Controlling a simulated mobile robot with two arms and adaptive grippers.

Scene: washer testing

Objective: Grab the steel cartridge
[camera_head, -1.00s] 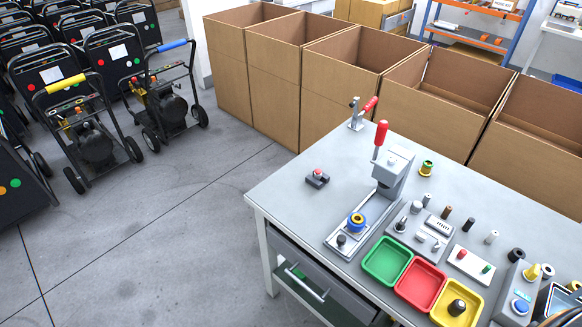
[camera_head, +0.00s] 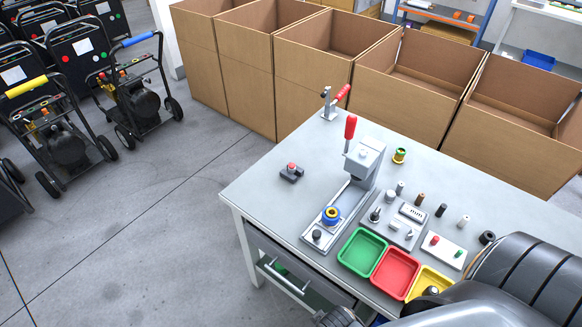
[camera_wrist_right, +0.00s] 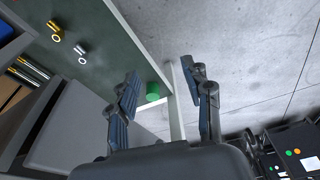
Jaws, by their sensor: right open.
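In the right wrist view, a short silver ring-ended cylinder (camera_wrist_right: 81,53), which looks like the steel cartridge, lies on a dark green surface beside a gold one (camera_wrist_right: 55,32). My right gripper (camera_wrist_right: 160,73) is open, its two fingers apart with nothing between them; both cylinders are well off to the left of its fingers. A green cylinder (camera_wrist_right: 153,92) shows between the fingers, farther off. In the head view my right arm (camera_head: 520,285) covers the bench's lower right corner. A silver cylinder (camera_head: 463,222) also stands on the bench top. My left gripper is not seen.
The bench (camera_head: 260,190) carries a lever press (camera_head: 361,165), green (camera_head: 362,252), red (camera_head: 396,272) and yellow (camera_head: 428,282) trays, and small parts. Cardboard boxes (camera_head: 315,60) line its far side. Open floor (camera_head: 130,240) lies left, with wheeled machines (camera_head: 140,95).

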